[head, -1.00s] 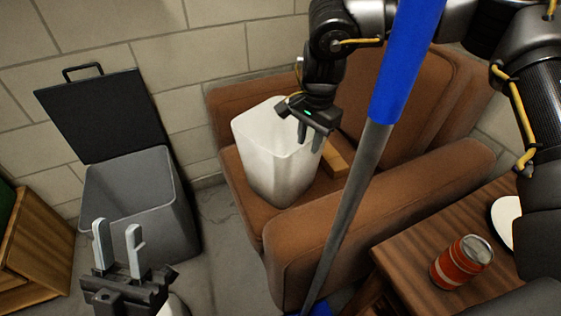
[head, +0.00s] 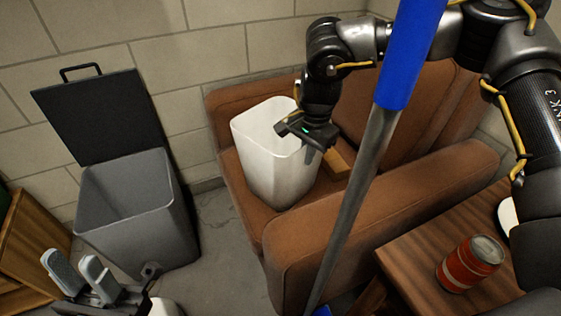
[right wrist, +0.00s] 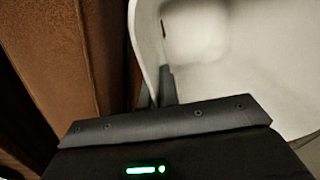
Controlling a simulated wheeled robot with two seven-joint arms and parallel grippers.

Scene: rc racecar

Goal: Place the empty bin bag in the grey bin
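The white bin bag (head: 277,165), open-topped and upright like a box, stands on the seat of the brown armchair. The grey bin (head: 143,220) stands on the floor at the left, with its black lid (head: 100,115) raised against the wall. My right gripper (head: 308,152) is at the bag's right rim. In the right wrist view its fingers (right wrist: 157,90) are close together with the bag's wall (right wrist: 225,75) between them, so it looks shut on the rim. My left gripper (head: 80,272) is open and empty, low in front of the bin.
The armchair (head: 345,235) fills the middle. A blue-and-grey pole (head: 365,170) crosses in front of it. A wooden table (head: 425,270) with a red can (head: 469,263) is at the lower right. A wooden cabinet (head: 30,250) is at the far left. Floor shows between bin and chair.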

